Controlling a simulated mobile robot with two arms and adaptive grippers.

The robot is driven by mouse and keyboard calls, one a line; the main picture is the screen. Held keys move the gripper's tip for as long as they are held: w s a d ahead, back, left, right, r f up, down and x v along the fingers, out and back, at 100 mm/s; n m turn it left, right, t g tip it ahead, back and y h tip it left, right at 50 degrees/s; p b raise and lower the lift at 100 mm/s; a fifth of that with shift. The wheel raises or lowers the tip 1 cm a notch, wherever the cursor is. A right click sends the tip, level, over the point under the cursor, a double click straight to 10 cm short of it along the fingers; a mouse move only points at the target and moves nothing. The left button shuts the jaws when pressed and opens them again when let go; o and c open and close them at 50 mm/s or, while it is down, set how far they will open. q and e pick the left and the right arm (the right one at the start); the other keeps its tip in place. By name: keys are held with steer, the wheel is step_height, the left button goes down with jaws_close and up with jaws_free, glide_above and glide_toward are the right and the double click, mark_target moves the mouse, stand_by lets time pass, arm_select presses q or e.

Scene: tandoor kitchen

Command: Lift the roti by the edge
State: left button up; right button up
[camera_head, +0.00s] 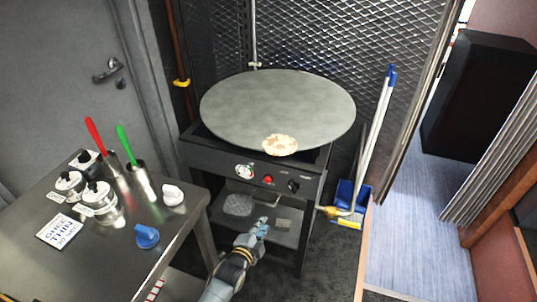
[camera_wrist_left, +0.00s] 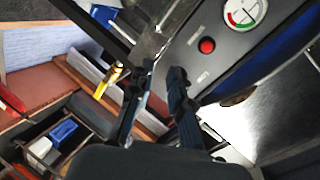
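The roti (camera_head: 280,145) is a pale, browned flatbread at the front rim of the large round grey griddle (camera_head: 275,105). Its near edge reaches past the rim. My left gripper (camera_head: 263,226) is below and in front of the roti, near the lower shelf of the stand, and does not touch the roti. In the left wrist view its two dark fingers (camera_wrist_left: 160,75) stand a little apart, with nothing between them. I cannot clearly make out the roti in that view. My right gripper is in neither view.
The stand's front panel has a gauge and a red button (camera_head: 267,180); the button also shows in the left wrist view (camera_wrist_left: 207,46). A steel table (camera_head: 110,255) with canisters and red and green-handled tools is at left. A broom and blue dustpan (camera_head: 353,195) stand at right.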

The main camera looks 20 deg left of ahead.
mark_target(273, 151)
arm_select(q)
steer(key=w+a+r+m+t, duration=0.1)
steer(key=w+r+m+t, duration=0.1)
steer(key=r, duration=0.6)
steer(key=w+r+m+t, duration=0.1)
steer(key=w+r+t, duration=0.15)
steer(key=r, duration=0.65)
steer(key=w+b, duration=0.5)
steer(key=w, duration=0.5)
steer(key=shift+w+m+g, duration=0.15)
steer(key=shift+m+g, duration=0.15)
steer(key=shift+g, duration=0.05)
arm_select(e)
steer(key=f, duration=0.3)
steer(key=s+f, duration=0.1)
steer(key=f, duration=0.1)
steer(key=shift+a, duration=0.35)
arm_select(q)
steer(key=shift+c, duration=0.4)
jaws_close()
step_height(273, 151, up, 3)
steer(key=shift+f+p, duration=0.1)
steer(key=shift+p, duration=1.05)
steer(key=shift+f, duration=0.15)
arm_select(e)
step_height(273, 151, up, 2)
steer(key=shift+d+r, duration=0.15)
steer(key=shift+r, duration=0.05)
